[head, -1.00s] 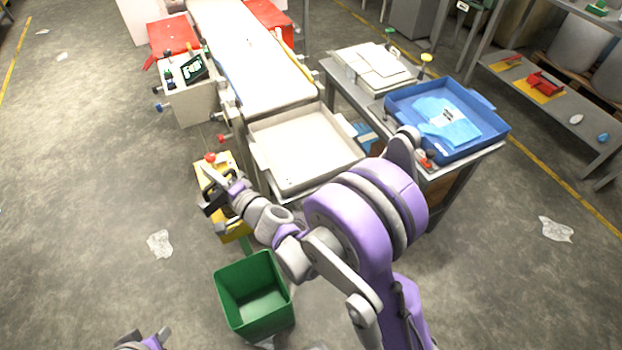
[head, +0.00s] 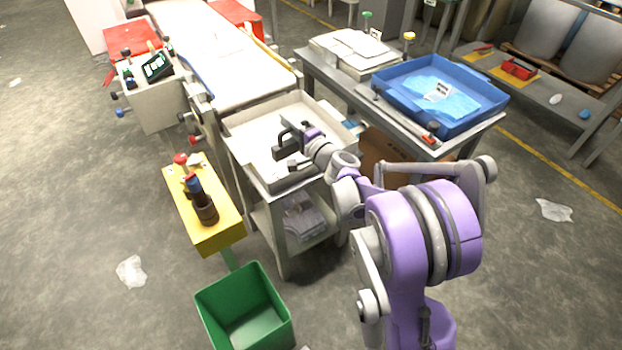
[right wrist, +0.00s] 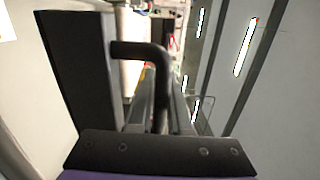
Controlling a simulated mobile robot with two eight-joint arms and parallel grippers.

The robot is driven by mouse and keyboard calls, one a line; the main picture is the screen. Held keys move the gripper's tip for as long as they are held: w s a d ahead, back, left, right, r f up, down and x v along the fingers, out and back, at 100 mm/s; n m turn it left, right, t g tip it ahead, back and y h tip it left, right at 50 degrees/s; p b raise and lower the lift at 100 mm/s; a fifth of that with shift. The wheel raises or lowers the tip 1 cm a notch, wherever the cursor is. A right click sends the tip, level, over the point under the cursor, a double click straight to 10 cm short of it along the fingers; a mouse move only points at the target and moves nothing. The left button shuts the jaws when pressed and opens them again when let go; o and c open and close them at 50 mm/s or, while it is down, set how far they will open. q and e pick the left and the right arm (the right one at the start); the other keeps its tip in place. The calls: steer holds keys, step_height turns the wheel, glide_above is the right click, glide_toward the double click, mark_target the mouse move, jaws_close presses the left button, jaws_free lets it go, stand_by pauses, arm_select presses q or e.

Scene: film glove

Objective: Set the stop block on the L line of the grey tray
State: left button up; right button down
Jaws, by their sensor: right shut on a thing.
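The stop block (head: 284,150) looks like a dark block with a bent black handle. My right gripper (head: 304,136) is shut on it, over the near part of the grey tray (head: 240,122). I cannot tell whether the block touches the tray. The right wrist view shows the block's dark face (right wrist: 75,75) at the left and its bent handle (right wrist: 150,52) by my right gripper's fingers (right wrist: 160,100). The tray is pale and shallow, on a stand at the conveyor's near end. I cannot make out an L line in it. My left gripper is out of view.
A yellow stand (head: 228,232) with a dark brown item (head: 205,210) and a red knob is left of the tray. A green bin (head: 245,310) is in front. A blue tray (head: 455,118) lies on the table at the right. The conveyor (head: 205,50) runs behind.

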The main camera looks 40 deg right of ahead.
steer(key=d+f+h+b, duration=0.1)
steer(key=d+f+b, duration=0.1)
steer(key=d, duration=0.4)
steer(key=shift+m, duration=0.3)
steer(key=shift+s+d+f+b, duration=0.15)
steer(key=shift+f+b, duration=0.45)
steer(key=shift+f, duration=1)
steer(key=shift+s+f+b, duration=0.1)
steer(key=shift+f+b, duration=0.5)
steer(key=shift+f, duration=0.95)
steer(key=shift+s+d+f+b, duration=0.15)
steer(key=shift+f+b, duration=0.45)
steer(key=shift+f, duration=1)
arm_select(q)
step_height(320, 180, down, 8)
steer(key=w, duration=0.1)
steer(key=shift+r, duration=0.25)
arm_select(e)
steer(key=shift+a, duration=0.1)
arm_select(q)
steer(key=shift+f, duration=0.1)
arm_select(e)
steer(key=c, duration=1.3)
jaws_free()
steer(key=shift+f, duration=0.15)
steer(key=shift+o, duration=0.8)
steer(key=shift+s, duration=0.1)
